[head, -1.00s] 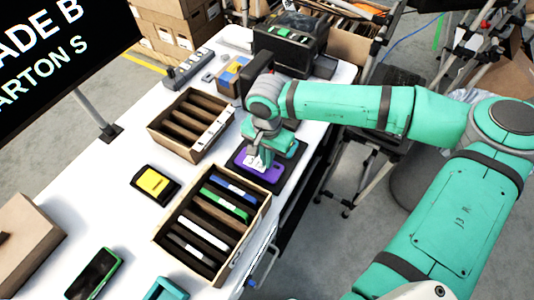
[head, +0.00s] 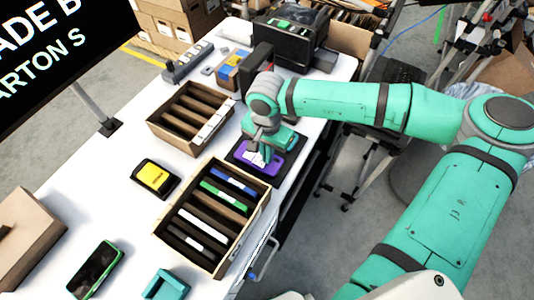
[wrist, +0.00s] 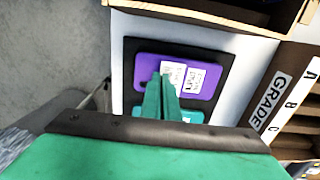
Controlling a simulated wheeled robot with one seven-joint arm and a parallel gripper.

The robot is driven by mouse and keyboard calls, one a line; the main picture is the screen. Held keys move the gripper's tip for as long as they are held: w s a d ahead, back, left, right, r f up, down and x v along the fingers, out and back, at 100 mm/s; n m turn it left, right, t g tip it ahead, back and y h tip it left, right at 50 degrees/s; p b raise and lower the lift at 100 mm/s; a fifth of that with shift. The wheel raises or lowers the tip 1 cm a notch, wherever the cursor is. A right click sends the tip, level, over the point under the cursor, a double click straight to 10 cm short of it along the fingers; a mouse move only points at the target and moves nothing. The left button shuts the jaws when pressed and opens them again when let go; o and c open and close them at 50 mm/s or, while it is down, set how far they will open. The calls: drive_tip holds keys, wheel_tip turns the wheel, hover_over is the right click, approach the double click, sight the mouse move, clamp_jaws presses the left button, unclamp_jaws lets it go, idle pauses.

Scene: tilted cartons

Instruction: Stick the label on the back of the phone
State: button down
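The purple phone (wrist: 214,92) lies back up on a dark pad (wrist: 131,62) near the table's right edge; it also shows in the head view (head: 283,163). Two white printed patches show on its back in the wrist view: a right one (wrist: 203,78) flat on the phone, and a left one, the label (wrist: 172,72), at my fingertips. My gripper (wrist: 161,78) points down over the phone, its two teal fingers close together. Whether the left label is still between the fingertips or only lies under them, I cannot tell. My fingers hide part of the phone.
A carton with several slotted devices (head: 262,207) stands in front of the pad, and an emptier slotted carton (head: 152,123) to its left. A yellow-screened device (head: 154,176) and a green-edged phone (head: 97,268) lie on the white table. A dark printer (head: 290,38) stands behind.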

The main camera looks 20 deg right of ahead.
drive_tip(key=shift+f, duration=0.3)
idle(0.5)
drive_tip(key=c, duration=2)
unclamp_jaws()
drive_tip(key=shift+r, duration=8.45)
